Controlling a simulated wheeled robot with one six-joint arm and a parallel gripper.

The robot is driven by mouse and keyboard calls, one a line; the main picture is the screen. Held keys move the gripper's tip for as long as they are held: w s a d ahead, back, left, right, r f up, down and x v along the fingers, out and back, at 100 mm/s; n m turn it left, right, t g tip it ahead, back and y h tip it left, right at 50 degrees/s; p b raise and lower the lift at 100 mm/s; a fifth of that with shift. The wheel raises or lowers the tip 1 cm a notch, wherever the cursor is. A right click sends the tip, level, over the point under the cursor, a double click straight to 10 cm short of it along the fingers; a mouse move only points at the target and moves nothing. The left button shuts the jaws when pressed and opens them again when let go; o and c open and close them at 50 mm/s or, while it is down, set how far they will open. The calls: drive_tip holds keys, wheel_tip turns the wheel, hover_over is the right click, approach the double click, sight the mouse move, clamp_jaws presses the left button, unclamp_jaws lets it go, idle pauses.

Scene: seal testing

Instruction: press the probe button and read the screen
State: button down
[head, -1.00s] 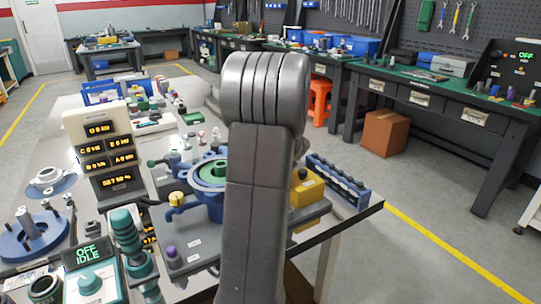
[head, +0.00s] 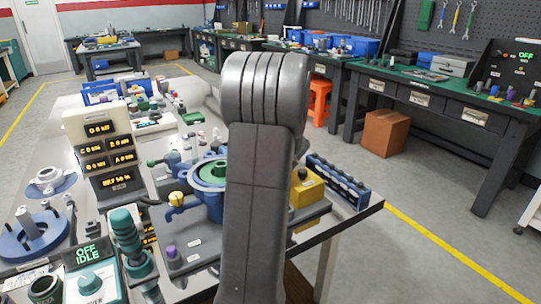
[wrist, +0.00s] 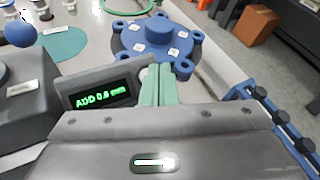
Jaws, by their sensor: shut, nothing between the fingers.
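In the wrist view my gripper (wrist: 156,84) shows as two pale green fingers pressed together, with nothing between them. Their tips are just right of a small dark screen (wrist: 101,96) in a grey housing. Its green text looks like "AUD 0.6 mm", but the first letters are hard to read. I cannot make out the probe button; the fingers and the grey gripper body cover that area. In the head view my arm hides the gripper and this screen.
A blue lugged fixture (wrist: 157,40) lies beyond the fingertips. A blue rack (wrist: 278,120) is to the right and also shows in the head view (head: 338,181). A yellow box (head: 306,188) stands beside my arm. A white readout stand (head: 92,122) and an OFF IDLE panel (head: 88,252) are left.

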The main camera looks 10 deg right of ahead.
drive_tip(key=shift+w+a+f+b, duration=0.1)
drive_tip(key=shift+w+f+b, duration=0.2)
drive_tip(key=shift+b, duration=0.1)
drive_tip(key=shift+w+a+f+b, duration=0.1)
drive_tip(key=shift+w+f+b, duration=0.15)
drive_tip(key=shift+b, duration=0.1)
idle(0.5)
drive_tip(key=shift+s+r, duration=0.1)
idle(0.3)
drive_tip(key=shift+s+d+r+p, duration=0.2)
drive_tip(key=shift+s+r+p, duration=0.25)
drive_tip(key=shift+r, duration=0.15)
drive_tip(key=shift+s+d+r+p, duration=0.3)
drive_tip(key=shift+s+r+p, duration=0.5)
drive_tip(key=shift+r, duration=0.1)
drive_tip(key=shift+s+d+r+p, duration=0.25)
drive_tip(key=shift+s+r+p, duration=0.55)
drive_tip(key=shift+r, duration=0.1)
drive_tip(key=shift+f, duration=0.1)
